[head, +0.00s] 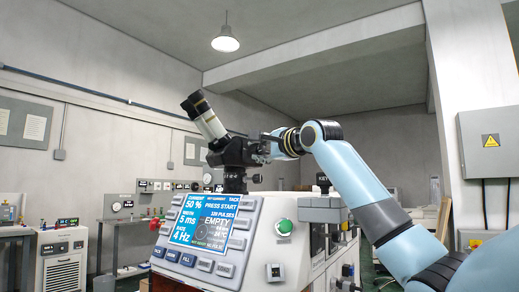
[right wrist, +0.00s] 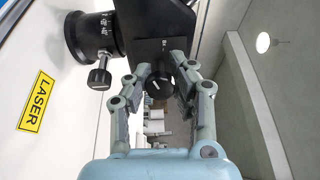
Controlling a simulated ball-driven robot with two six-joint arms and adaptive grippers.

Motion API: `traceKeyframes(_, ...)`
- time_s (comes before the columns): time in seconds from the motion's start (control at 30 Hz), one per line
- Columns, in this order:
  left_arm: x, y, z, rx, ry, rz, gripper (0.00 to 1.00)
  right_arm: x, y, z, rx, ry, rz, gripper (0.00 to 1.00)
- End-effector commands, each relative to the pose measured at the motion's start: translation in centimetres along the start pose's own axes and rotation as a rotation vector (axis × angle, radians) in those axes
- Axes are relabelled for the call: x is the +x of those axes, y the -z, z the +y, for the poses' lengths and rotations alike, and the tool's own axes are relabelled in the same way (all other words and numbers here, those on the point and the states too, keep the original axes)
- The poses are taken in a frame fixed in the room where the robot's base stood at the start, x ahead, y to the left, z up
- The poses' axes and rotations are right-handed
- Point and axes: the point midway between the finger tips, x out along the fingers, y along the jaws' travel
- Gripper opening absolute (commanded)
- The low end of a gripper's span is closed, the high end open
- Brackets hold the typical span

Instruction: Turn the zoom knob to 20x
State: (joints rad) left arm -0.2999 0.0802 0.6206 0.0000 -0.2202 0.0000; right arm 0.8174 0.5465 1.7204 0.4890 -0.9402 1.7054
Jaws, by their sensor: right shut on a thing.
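The zoom knob (right wrist: 159,87) is a dark round knob on the black microscope body, in the middle of the right wrist view. My right gripper (right wrist: 160,75) is shut on it, with one finger on each side. In the head view my right gripper (head: 272,143) reaches the side of the microscope (head: 232,152) below its eyepieces (head: 203,115). The knob is hidden there. The scale marks near the knob are too small to read. My left gripper is not in view.
A machine with a blue screen (head: 205,222) and a green button (head: 284,227) stands below the microscope.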

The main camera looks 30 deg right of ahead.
Motion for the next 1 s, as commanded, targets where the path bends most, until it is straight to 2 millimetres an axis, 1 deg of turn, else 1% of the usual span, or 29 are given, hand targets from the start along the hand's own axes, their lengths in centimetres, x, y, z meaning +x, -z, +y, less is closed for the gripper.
traceKeyframes(0.1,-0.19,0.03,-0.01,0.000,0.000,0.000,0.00,0.04,0.02,0.27,0.060,-0.007,0.000,0.00)
traceKeyframes(0.33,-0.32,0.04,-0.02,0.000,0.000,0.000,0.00,0.04,0.03,0.32,0.131,-0.007,0.001,0.00)
traceKeyframes(0.87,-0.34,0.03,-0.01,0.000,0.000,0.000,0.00,0.06,0.04,0.37,0.151,-0.008,0.001,0.00)
traceKeyframes(0.9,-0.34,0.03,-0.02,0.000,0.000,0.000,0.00,0.06,0.04,0.37,0.151,-0.008,0.001,0.26)
traceKeyframes(1.0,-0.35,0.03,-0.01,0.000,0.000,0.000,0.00,0.05,0.03,0.30,0.151,-0.007,0.001,0.39)
